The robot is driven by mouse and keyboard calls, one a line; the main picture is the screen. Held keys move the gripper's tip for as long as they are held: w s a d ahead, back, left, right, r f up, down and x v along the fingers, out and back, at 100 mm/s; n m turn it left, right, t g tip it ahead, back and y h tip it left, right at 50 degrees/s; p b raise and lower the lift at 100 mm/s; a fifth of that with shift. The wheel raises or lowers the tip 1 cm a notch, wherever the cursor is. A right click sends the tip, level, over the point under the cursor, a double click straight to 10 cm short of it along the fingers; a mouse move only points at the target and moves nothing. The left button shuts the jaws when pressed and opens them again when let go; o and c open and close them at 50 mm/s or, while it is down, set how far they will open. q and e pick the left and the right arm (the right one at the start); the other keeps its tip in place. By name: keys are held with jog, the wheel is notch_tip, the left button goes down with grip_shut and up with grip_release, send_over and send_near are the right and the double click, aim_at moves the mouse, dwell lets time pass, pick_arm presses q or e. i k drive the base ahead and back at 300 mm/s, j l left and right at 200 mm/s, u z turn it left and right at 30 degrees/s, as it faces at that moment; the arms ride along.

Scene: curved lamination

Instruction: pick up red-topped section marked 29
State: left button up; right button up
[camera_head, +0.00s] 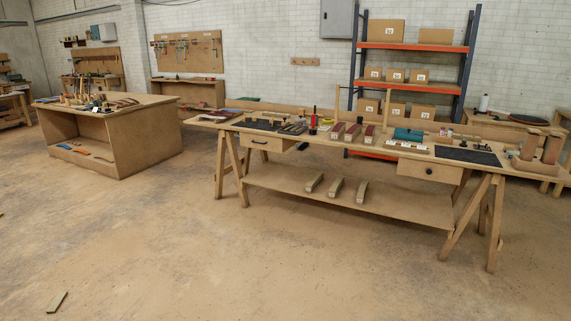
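Three red-topped sections stand side by side near the middle of the long trestle workbench (300,142): a left one (337,129), a middle one (352,131) and a right one (369,133). Each has a pale front end. Any number on them is too small to read, so I cannot tell which is marked 29. The workbench is some way off across the floor. Neither of my grippers is in view.
Three curved wood pieces (335,188) lie on the bench's lower shelf. A teal item (408,135) and a dark mat (468,155) lie right of the sections. A wooden island bench (140,143) stands left. A loose offcut (57,301) lies on otherwise clear foreground floor.

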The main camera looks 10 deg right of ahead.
aim_at(340, 127)
jog(key=i+l+z, duration=0.1)
jog(key=i+l, duration=0.35)
jog(key=i+l+z, duration=0.1)
jog(key=i+l, duration=0.65)
jog(key=i, duration=0.15)
jog(key=i+l+z, duration=0.15)
jog(key=i+l, duration=0.25)
jog(key=i+l+z, duration=0.1)
jog(key=i+l, duration=0.2)
jog(key=i, duration=0.2)
jog(key=i+l+z, duration=0.1)
jog(key=i+l, duration=0.15)
jog(key=i, duration=0.25)
jog(key=i+l+z, duration=0.1)
jog(key=i+l, duration=0.15)
jog(key=i, duration=0.25)
